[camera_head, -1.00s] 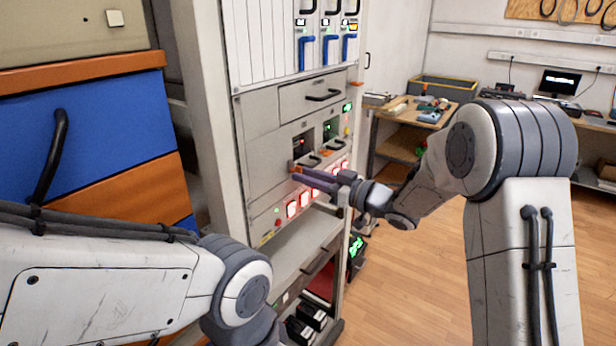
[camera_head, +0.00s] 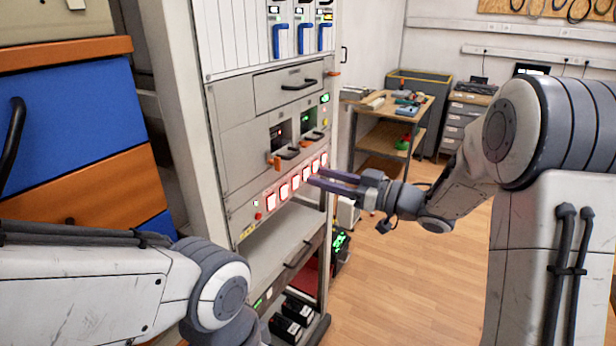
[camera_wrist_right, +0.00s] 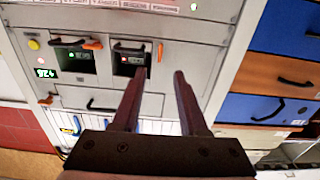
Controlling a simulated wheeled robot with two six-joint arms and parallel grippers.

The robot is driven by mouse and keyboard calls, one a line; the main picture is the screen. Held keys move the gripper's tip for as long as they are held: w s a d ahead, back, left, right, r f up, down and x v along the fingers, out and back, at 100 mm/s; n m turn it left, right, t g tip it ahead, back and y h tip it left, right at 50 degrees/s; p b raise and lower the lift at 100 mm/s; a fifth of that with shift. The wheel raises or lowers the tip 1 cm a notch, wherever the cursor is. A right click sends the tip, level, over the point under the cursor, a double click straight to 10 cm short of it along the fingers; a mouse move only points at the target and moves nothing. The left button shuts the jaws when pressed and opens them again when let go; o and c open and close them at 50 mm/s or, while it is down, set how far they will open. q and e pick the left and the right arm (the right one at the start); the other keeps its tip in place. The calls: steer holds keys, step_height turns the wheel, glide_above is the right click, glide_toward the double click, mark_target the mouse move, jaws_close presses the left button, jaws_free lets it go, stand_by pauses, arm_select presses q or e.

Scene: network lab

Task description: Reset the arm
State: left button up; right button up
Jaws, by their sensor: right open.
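My right gripper (camera_head: 312,180) is open with nothing between its fingers. In the head view it is in front of the grey equipment rack (camera_head: 232,150), close to the row of red-lit buttons (camera_head: 284,190). In the right wrist view the two dark fingers (camera_wrist_right: 162,75) stand apart, pointing at the rack front, which looks upside down there. A panel with two small dark bays, black handles and orange latches (camera_head: 274,162) lies beyond them. My left arm (camera_head: 90,280) crosses the lower left of the head view; its gripper is outside the picture.
A blue and orange drawer cabinet (camera_head: 70,120) stands left of the rack. A wooden workbench (camera_head: 375,120) with tools stands behind on the right. Wood floor (camera_head: 420,270) is open right of the rack. A lower rack shelf (camera_head: 275,237) sticks out below the buttons.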

steer(key=shift+s+d, duration=0.2)
steer(key=shift+d, duration=0.05)
steer(key=s+a+f+m+h, duration=0.4)
steer(key=a+f+h, duration=0.15)
steer(key=h, duration=0.55)
steer(key=s+f+g+h, duration=0.1)
steer(key=s+f+g, duration=0.1)
steer(key=s, duration=0.7)
steer(key=s+f+g, duration=0.3)
steer(key=s+g, duration=0.2)
steer(key=s, duration=0.5)
steer(key=s+f+g+h, duration=0.1)
steer(key=s+f+g, duration=0.1)
steer(key=s, duration=0.8)
steer(key=shift+d+f+g+h, duration=0.15)
steer(key=shift+d+g+h, duration=0.2)
steer(key=shift+g, duration=0.45)
